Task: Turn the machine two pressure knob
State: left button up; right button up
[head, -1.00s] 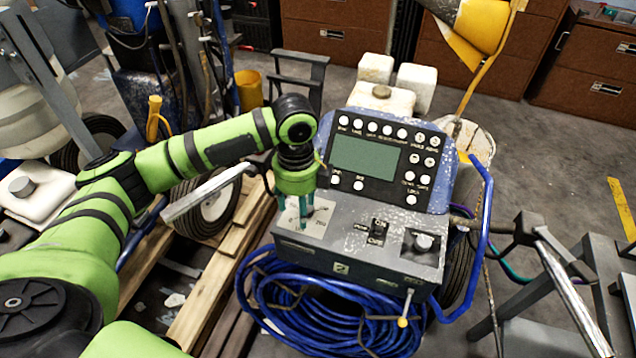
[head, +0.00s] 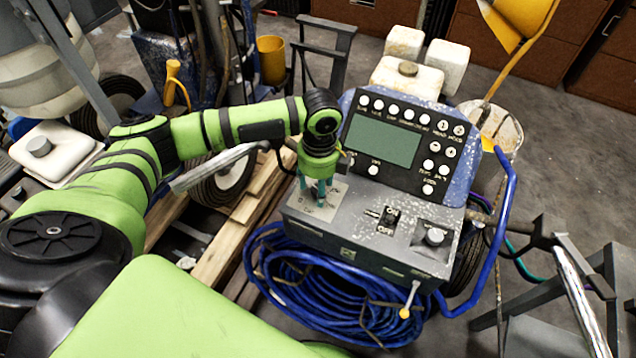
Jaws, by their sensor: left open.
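The striping machine, with a small "2" plate on its front, has a grey control box (head: 345,222) and a raised black panel with a display (head: 383,140) and several white buttons. My left gripper (head: 318,197) points down over the pale plate (head: 327,208) at the box's left end. Its fingers are open and stand around the place where a knob would sit; the knob is hidden by them, and I cannot tell whether they touch it. My right gripper is not in view.
A coiled blue hose (head: 310,290) hangs below the box. A blue handle bar (head: 508,215) rises on its right. White jugs (head: 404,78) stand behind the panel. A wooden pallet (head: 232,235) and another machine are on the left. A grey metal frame (head: 585,265) is at right.

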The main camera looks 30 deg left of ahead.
pick_arm(q)
jog(key=shift+c, duration=0.4)
grip_shut()
jog(key=shift+r, duration=0.1)
jog(key=shift+r+n+p, duration=0.1)
jog(key=shift+n+p, duration=0.2)
jog(key=shift+p, duration=0.35)
jog(key=n+p, duration=0.7)
jog(key=p, duration=0.2)
jog(key=shift+r, duration=0.1)
jog(key=n+p, duration=0.3)
jog(key=shift+a, duration=0.1)
jog(key=shift+f+n+p, duration=0.2)
jog(key=shift+n+p, duration=0.3)
jog(key=shift+n, duration=0.3)
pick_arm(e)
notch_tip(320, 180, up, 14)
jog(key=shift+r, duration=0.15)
pick_arm(q)
jog(key=shift+s+f, duration=0.1)
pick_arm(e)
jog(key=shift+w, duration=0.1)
